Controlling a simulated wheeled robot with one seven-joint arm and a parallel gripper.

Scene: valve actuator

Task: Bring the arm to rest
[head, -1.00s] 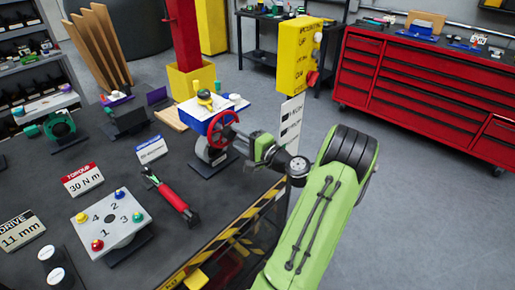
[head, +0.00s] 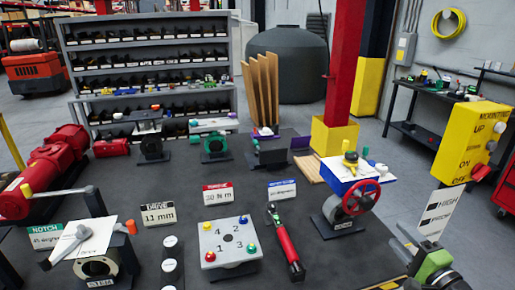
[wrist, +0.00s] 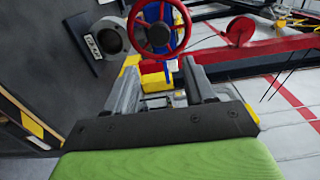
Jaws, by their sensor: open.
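My gripper (wrist: 160,100) is open and empty in the wrist view, with its two grey fingers apart. The red handwheel (wrist: 159,26) of the valve actuator shows just beyond the fingertips, and I see no contact. In the head view my green and grey wrist (head: 430,268) is at the lower right corner, to the right of the valve with its red handwheel (head: 361,197). The fingertips are hard to make out there. Most of my arm is out of the head view.
The dark workbench (head: 330,265) holds a numbered bolt plate (head: 229,242), a red-handled torque wrench (head: 286,243) and a notch fixture (head: 90,250). A yellow control box (head: 470,142) stands right of the valve. A red post (head: 342,70) rises behind it. Grey floor (head: 405,185) lies open at right.

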